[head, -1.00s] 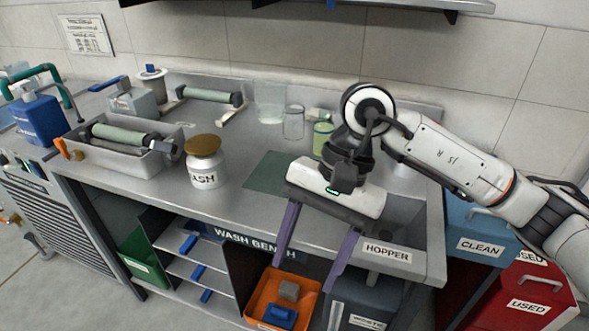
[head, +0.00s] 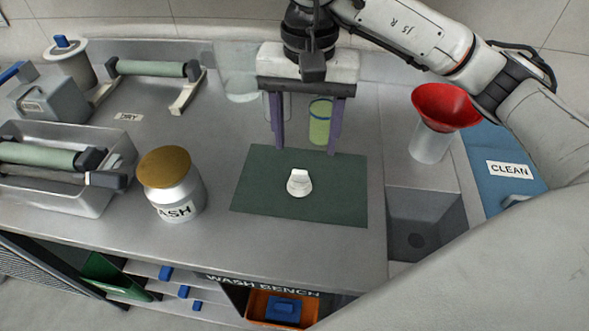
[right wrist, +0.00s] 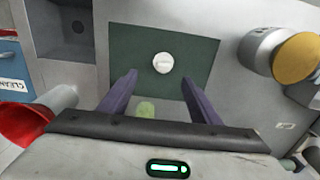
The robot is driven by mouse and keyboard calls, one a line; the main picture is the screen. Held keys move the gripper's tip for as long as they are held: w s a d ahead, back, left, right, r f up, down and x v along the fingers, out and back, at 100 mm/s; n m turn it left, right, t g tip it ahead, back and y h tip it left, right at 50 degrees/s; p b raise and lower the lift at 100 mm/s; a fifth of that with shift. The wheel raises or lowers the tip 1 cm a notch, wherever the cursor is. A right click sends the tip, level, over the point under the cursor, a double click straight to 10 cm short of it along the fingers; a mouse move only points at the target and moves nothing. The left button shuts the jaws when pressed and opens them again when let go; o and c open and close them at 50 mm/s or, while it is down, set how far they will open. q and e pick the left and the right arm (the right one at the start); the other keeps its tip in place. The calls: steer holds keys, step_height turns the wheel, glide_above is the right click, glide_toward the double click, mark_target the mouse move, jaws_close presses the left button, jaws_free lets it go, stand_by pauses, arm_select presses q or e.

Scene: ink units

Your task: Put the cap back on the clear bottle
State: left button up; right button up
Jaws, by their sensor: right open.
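The white cap (head: 299,184) lies on the green mat (head: 340,212), with a raised ridge across its top; it also shows in the right wrist view (right wrist: 163,63). My right gripper (head: 306,150) is open and empty, its purple fingers pointing down near the mat's back edge, apart from the cap. In the right wrist view the cap is just beyond the fingertips (right wrist: 159,78). A pale translucent vessel (head: 430,147) stands right of the mat with a red funnel (head: 445,107) in it. A clear glass vessel (head: 272,108) is partly hidden behind my gripper. I cannot tell which is the clear bottle. My left gripper is out of view.
A vessel of green liquid (head: 320,124) stands behind the fingers. A WASH jar with brown lid (head: 172,192) stands left of the mat. A sink (head: 425,222) lies right. A roller tray (head: 75,202) is far left; a clear beaker (head: 240,80) stands behind. The mat around the cap is free.

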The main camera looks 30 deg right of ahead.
mark_target(300, 172)
steer(key=shift+f, duration=0.35)
step_height(300, 172, down, 4)
steer(key=shift+r, duration=0.15)
steer(key=shift+f, duration=0.3)
steer(key=shift+w+f, duration=0.1)
steer(key=shift+f, duration=0.05)
steer(key=f, duration=0.1)
steer(key=f+p, duration=0.1)
steer(key=f, duration=0.2)
steer(key=shift+w+a, duration=0.25)
steer(key=shift+f, duration=0.55)
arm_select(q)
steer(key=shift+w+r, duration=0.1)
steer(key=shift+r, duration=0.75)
